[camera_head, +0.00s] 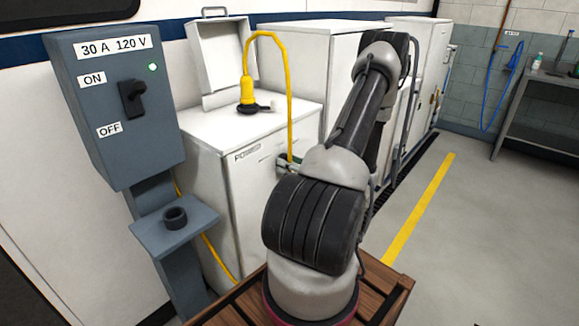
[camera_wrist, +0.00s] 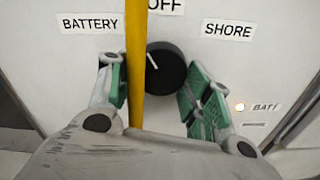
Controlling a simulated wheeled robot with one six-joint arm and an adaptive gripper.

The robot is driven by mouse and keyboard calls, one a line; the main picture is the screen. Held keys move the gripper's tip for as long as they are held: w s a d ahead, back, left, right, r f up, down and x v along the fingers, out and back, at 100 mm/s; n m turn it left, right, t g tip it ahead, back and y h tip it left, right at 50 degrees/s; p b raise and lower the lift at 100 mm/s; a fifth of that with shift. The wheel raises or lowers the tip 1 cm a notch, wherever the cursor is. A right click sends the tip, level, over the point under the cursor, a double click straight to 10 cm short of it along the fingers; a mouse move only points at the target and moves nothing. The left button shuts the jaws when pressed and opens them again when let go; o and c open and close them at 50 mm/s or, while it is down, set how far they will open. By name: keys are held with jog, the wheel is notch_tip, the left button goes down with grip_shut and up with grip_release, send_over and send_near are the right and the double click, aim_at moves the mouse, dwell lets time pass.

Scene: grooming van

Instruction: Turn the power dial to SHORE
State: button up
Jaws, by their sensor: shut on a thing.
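The power dial (camera_wrist: 172,76) is a round black knob on a white panel in the wrist view. Its white mark points up and slightly left, away from SHORE (camera_wrist: 228,29). The BATTERY label (camera_wrist: 90,23) is left and a partly cut-off OFF label (camera_wrist: 166,6) is above. My gripper (camera_wrist: 158,92) has its green-padded fingers either side of the dial, shut on it. The yellow cable (camera_wrist: 136,60) runs down between the left finger and the dial, covering part of its left edge. In the head view, my arm mostly hides the gripper at the white cabinet (camera_head: 215,160).
A yellow plug (camera_head: 247,92) stands on the cabinet top, its cable looping over the front edge. A small lamp (camera_wrist: 240,107) glows beside the BATT label. A grey power pedestal (camera_head: 115,110) stands left, its lamp green. Open floor (camera_head: 470,230) lies right.

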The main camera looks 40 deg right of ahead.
jog(key=shift+r+m, duration=0.15)
jog(key=shift+m, duration=7.35)
jog(key=o, duration=1)
jog(key=shift+a, duration=0.1)
jog(key=shift+o, duration=0.2)
jog(key=s, duration=1.2)
jog(key=shift+d, duration=0.45)
